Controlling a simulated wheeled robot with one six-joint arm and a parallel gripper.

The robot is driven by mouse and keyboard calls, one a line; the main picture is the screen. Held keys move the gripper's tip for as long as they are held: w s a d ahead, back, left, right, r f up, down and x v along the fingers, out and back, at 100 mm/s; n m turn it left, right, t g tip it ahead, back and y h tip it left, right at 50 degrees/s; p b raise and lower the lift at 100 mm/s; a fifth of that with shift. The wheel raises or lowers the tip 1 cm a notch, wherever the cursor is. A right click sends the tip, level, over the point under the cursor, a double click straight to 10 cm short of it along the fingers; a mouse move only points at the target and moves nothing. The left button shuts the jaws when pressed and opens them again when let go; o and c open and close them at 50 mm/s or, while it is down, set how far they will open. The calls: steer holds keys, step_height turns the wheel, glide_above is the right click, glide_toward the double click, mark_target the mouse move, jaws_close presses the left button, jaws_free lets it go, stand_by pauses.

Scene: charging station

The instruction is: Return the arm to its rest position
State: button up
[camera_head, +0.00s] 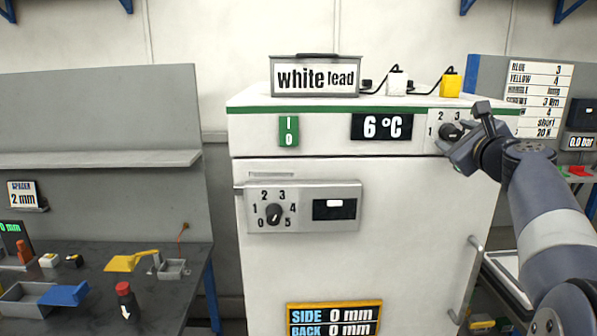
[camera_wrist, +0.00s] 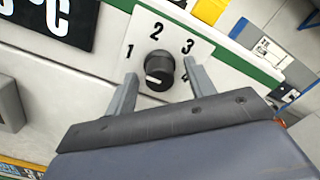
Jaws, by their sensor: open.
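My arm (camera_head: 552,225) reaches in from the right side of the head view. My gripper (camera_head: 468,130) is at the upper right of the white cabinet's front, by a black dial (camera_head: 450,131) on a numbered plate. In the wrist view my gripper (camera_wrist: 158,85) is open, with one finger on each side of the dial (camera_wrist: 159,70). The fingers look apart from the dial, with nothing held. The plate shows 1, 2, 3 and a partly hidden 4.
The white cabinet (camera_head: 360,260) fills the middle, with a second dial (camera_head: 273,214) and a vertical handle (camera_head: 466,280). A "white lead" sign (camera_head: 316,78) and two plugs stand on top. A dark workbench (camera_head: 90,290) with tools is at left. A list board (camera_head: 535,95) is behind my arm.

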steer(key=m+p, duration=0.2)
steer(key=m, duration=0.1)
steer(key=m+p, duration=0.2)
steer(key=shift+r, duration=0.25)
steer(key=s+b, duration=0.3)
steer(key=s, duration=0.7)
steer(key=shift+s+d+f, duration=0.15)
steer(key=shift+s+f, duration=0.1)
steer(key=shift+s, duration=0.15)
